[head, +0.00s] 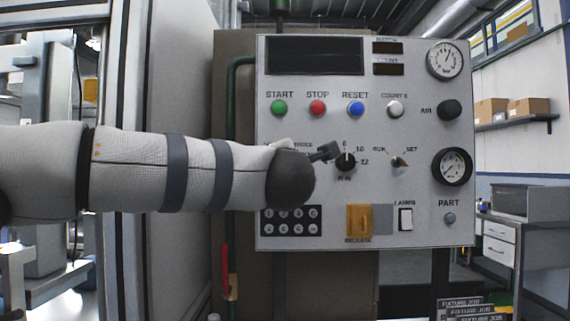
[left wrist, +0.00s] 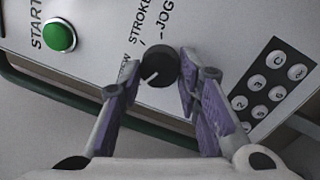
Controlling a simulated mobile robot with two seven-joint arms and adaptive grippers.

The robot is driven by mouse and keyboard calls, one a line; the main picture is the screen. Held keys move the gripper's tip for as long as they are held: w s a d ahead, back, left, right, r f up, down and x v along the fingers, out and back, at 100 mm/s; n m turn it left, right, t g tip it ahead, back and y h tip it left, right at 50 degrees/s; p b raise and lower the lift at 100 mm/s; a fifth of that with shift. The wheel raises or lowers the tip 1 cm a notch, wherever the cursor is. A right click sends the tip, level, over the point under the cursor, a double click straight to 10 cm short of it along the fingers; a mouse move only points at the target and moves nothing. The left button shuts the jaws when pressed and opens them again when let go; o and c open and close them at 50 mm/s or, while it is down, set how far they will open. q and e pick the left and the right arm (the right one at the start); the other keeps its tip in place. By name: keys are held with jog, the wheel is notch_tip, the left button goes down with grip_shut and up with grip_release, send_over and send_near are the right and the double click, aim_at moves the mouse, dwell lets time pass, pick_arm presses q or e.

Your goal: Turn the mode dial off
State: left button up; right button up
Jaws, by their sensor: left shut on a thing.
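The mode dial (left wrist: 162,62) is a dark round knob with a white pointer line, seen in the left wrist view. The pointer is directed to the lower left of that picture. STROKE and JOG are printed beside the dial; another label is partly hidden by a finger. My left gripper (left wrist: 158,72) has one purple-padded finger on each side of the dial and is shut on it. In the head view my left arm and wrist hide the mode dial; a dark part of the left gripper (head: 326,152) shows. My right gripper is not in view.
The grey control panel (head: 430,225) also carries a numbered dial (head: 346,163), a RUN/SET selector (head: 399,162), a green START button (head: 278,108), a red STOP button (head: 318,108), a keypad (left wrist: 272,86) and a yellow release block (head: 359,221). These stand close around the gripper.

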pick_arm(q)
jog(key=shift+n, duration=0.5)
jog(key=o, duration=1.1)
jog(key=shift+o, duration=0.2)
jog(key=s+f, duration=0.1)
jog(key=s, duration=1.1)
jog(key=shift+f, duration=0.1)
